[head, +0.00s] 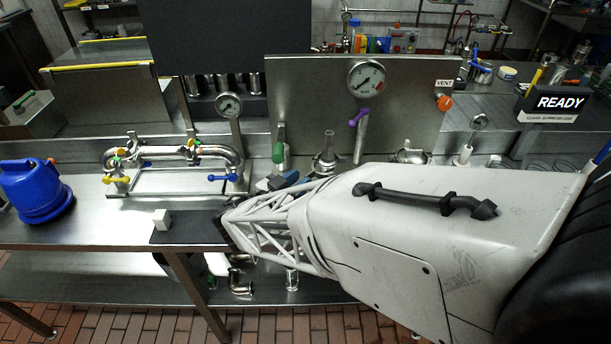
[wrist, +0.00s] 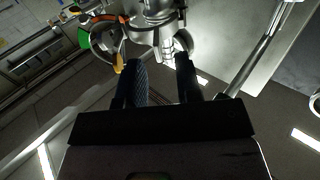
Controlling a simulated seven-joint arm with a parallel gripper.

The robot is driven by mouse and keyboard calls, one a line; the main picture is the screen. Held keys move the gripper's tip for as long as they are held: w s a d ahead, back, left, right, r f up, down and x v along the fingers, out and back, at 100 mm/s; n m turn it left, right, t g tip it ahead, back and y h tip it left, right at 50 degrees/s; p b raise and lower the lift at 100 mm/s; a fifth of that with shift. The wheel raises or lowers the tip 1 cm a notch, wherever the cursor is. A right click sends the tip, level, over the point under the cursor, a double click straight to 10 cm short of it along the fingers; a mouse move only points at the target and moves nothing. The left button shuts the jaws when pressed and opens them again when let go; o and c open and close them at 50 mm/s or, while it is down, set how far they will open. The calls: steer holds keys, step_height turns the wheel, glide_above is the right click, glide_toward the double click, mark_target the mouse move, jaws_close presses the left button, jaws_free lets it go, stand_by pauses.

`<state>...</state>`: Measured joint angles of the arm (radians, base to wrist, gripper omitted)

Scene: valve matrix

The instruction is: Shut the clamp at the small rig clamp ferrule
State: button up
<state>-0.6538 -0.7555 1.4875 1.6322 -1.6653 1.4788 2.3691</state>
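In the wrist view, a silver metal fitting with a clamp (wrist: 160,18) stands at the top centre, just beyond the fingertips. A small bright metal part (wrist: 181,42) shows near the right fingertip. My gripper (wrist: 161,68) has its two dark fingers apart, with a clear gap between them and nothing visibly gripped. Whether a finger touches the clamp I cannot tell. In the head view, a silver fitting with a clamp (head: 326,160) stands before the steel panel, behind my white arm. I cannot tell surely that it is the same fitting. My fingers are not clearly visible there.
A pipe rig (head: 190,153) with coloured handles stands left. A green-handled valve (head: 278,152), a gauge (head: 366,79) and a purple handle (head: 358,117) stand near the fitting. A white cube (head: 161,217) and a blue container (head: 35,190) sit on the left bench.

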steer(key=shift+x, duration=1.35)
jaws_close()
